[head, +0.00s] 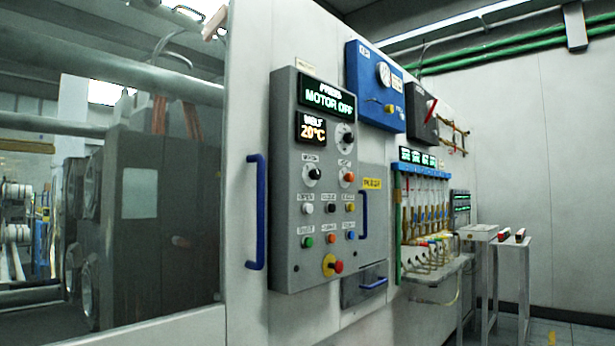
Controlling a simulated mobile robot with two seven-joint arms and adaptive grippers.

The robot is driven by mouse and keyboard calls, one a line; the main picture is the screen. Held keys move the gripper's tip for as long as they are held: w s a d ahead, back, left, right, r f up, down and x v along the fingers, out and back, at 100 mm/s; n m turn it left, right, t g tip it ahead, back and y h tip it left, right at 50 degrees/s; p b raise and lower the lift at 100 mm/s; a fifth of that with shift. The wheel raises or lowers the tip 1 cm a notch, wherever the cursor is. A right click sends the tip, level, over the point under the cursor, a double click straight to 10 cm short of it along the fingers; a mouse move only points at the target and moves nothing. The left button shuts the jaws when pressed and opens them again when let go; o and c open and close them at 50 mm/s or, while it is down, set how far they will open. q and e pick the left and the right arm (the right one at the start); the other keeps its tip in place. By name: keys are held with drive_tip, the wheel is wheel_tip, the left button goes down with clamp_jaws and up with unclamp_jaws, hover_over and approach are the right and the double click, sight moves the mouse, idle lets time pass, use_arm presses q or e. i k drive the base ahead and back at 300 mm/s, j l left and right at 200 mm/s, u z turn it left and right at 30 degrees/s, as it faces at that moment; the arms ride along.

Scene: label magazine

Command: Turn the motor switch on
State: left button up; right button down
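A grey control panel (283,220) is mounted on the white machine wall. Its top display (326,95) reads "PRESS MOTOR OFF" in green. A black rotary knob (314,173) sits at the left of the panel under a small label that looks like "MOTOR", though it is too blurred to be sure. Another black knob (347,138) sits higher, beside a display (312,130) reading 20°C. The direction of the knobs' pointers is hard to make out. Neither of my grippers shows in the head view.
Several coloured buttons and a red emergency-type knob (333,265) on yellow sit below. A blue vertical handle (255,212) stands out left of the panel; another (364,214) is at its right. A blue box (374,85), a manifold with hoses and small tables are farther right.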

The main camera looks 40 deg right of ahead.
sight(314, 174)
drive_tip(key=l+u, duration=0.35)
drive_tip(key=l, duration=0.75)
drive_tip(key=l+u, duration=0.1)
drive_tip(key=l, duration=1.05)
drive_tip(key=k+l, duration=0.1)
drive_tip(key=l, duration=1.05)
drive_tip(key=i+u, duration=0.05)
